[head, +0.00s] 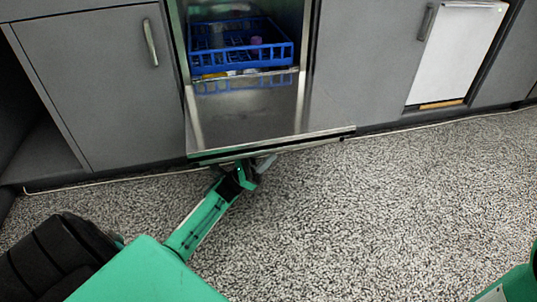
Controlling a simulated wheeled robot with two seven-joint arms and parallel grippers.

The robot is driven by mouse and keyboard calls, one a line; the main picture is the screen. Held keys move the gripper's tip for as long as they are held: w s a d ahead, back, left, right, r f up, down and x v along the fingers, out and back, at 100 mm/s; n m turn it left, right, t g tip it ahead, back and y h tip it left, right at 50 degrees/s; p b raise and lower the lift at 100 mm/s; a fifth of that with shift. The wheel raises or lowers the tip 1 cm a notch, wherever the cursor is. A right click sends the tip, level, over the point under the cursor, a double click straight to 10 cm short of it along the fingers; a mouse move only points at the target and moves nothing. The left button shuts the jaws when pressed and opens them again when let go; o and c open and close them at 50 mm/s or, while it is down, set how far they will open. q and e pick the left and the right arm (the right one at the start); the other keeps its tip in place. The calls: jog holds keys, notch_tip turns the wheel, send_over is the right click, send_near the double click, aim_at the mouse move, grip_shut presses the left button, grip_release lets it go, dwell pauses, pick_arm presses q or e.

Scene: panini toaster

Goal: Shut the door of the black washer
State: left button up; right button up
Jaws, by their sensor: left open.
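The washer (307,35) is built into the grey cabinets, and its opening shows steel walls. Its door (250,115) is folded down and open, with its shiny steel inner face up and its front edge low over the floor. My left gripper (250,170) is at the door's front edge, near the middle, partly under it. It is open; the edge hides part of the fingers, and I cannot tell whether they touch the door. My right gripper is not in view.
A blue rack (240,47) with small items sits inside the washer. Grey cabinets (95,90) stand on both sides, and a white panel (455,50) is at the right. The speckled floor (370,220) in front is clear.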

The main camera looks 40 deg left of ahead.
pick_arm(q)
jog(key=shift+w+d+r, duration=0.25)
jog(key=shift+d+r, duration=0.05)
jog(key=shift+r, duration=0.15)
grip_shut()
